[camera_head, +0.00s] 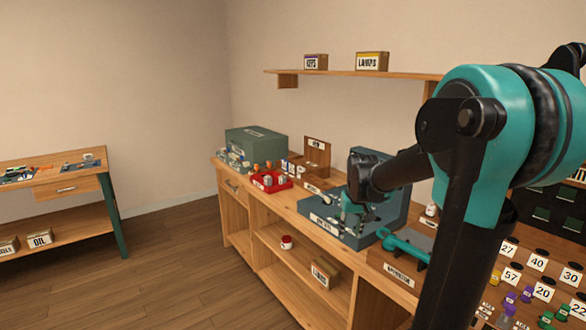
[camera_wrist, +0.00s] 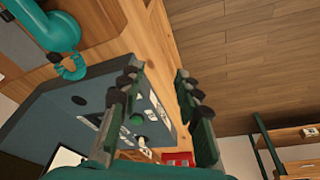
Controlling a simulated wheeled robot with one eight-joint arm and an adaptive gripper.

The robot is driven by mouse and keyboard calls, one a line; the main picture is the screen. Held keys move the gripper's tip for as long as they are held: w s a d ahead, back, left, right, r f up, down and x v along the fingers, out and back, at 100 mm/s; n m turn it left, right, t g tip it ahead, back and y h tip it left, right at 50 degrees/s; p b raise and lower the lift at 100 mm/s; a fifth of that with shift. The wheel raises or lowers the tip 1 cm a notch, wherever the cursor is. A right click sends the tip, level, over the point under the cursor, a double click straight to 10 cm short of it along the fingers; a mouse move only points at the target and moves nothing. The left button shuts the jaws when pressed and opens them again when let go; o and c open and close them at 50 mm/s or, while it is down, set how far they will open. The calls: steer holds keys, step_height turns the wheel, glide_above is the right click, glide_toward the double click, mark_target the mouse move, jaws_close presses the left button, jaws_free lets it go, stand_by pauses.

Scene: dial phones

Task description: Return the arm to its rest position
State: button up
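My arm, teal and black, fills the right of the head view. Its black wrist reaches left over the wooden workbench, with my gripper (camera_head: 350,212) pointing down in front of a dark blue-grey phone unit (camera_head: 376,232). The blue-grey unit (camera_wrist: 68,118) shows beside and behind the left finger, with a green knob and a pale knob. My wrist partly hides the unit in the head view.
A teal handset (camera_head: 405,246) lies right of the unit. A red tray (camera_head: 258,187) and a green-grey box (camera_head: 256,146) stand farther left on the bench. A numbered board (camera_head: 520,250) is at right. A shelf (camera_head: 345,74) hangs above. Open floor (camera_head: 165,265) lies left of the bench.

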steer(key=s+f, duration=0.5)
steer(key=s, duration=0.5)
steer(key=s+f+t, duration=0.1)
steer(key=s+f, duration=0.5)
steer(key=s, duration=0.5)
steer(key=shift+s+d+f+m, duration=0.2)
steer(key=shift+s+d+m, duration=0.1)
steer(key=shift+m, duration=0.1)
